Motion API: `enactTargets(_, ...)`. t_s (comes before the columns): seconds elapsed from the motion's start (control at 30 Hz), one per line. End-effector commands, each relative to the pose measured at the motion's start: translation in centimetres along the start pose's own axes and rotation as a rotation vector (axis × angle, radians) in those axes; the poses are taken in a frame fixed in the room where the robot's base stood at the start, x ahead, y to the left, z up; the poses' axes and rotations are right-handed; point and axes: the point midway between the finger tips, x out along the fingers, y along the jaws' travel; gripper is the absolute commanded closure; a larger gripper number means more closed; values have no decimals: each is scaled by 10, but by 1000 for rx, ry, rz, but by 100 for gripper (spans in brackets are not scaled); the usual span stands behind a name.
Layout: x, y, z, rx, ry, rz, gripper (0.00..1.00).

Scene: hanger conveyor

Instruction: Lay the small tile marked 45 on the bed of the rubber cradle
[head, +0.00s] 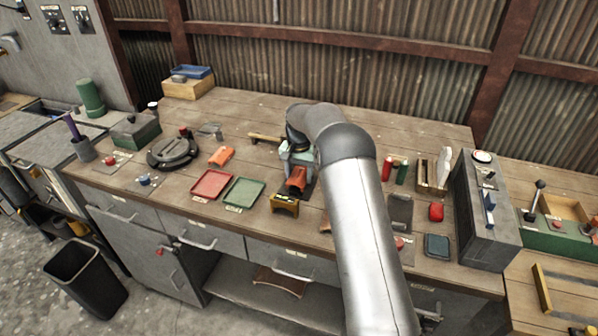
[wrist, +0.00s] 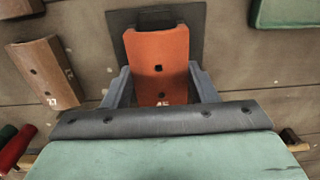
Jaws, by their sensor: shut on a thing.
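My gripper (wrist: 161,88) is shut on an orange-red curved tile (wrist: 160,52), one grey finger at each side. The mark 45 shows near the tile's close end, partly hidden by the gripper body, and the tile has dark holes. The tile also shows in the head view (head: 296,180), below my gripper (head: 297,170). A dark, flat, rubber-looking piece (wrist: 118,40) lies beneath the tile and shows past its sides and far end. It looks like the cradle, but its bed is hidden. I cannot tell whether the tile touches it.
A brown tile marked 27 (wrist: 43,72) lies beside the dark piece. A yellow-brown stand (head: 284,204) is in front of my gripper. Red (head: 211,185) and green (head: 243,192) trays and another orange piece (head: 221,156) lie to the left. My arm hides part of the bench.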

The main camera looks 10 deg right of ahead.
Motion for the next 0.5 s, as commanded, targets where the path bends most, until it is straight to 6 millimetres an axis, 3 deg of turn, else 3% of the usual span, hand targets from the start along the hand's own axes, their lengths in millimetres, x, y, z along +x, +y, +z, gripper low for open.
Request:
enactTargets(0.33,4,0,0,0,0,0,72)
enactTargets(0.37,4,0,0,0,0,0,42)
enactTargets(0.4,4,0,0,0,0,0,31)
enactTargets(0.43,4,0,0,0,0,0,23)
enactTargets(0.5,4,0,0,0,0,0,22)
